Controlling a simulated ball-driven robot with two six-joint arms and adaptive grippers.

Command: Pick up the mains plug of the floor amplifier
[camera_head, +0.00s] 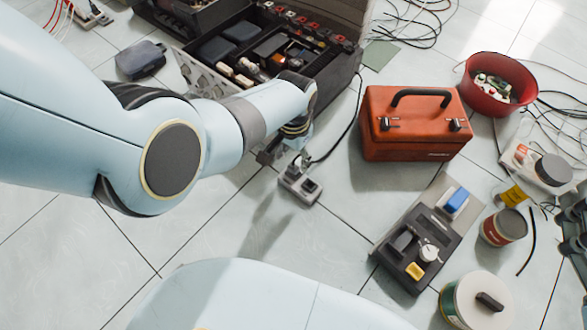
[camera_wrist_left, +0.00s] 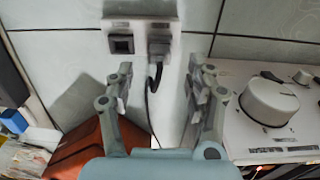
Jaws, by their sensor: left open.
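A small grey socket block (camera_head: 299,188) lies on the tiled floor. In the left wrist view the block (camera_wrist_left: 140,24) has an empty dark outlet on the left and a grey mains plug (camera_wrist_left: 159,46) seated in the right outlet. A black cable runs from the plug. My left gripper (camera_wrist_left: 160,68) is open, with one finger on each side of the plug's line, apart from it and holding nothing. In the head view this gripper (camera_head: 282,150) is just above and left of the block, partly hidden by its wrist. My right gripper is not in view.
A pale unit with a big knob (camera_wrist_left: 268,101) stands close to the right finger in the wrist view. A red toolbox (camera_head: 415,138) is right of the block; an open dark case (camera_head: 345,66) is behind. A dark tray (camera_head: 440,262) lies front right. Floor left of the block is clear.

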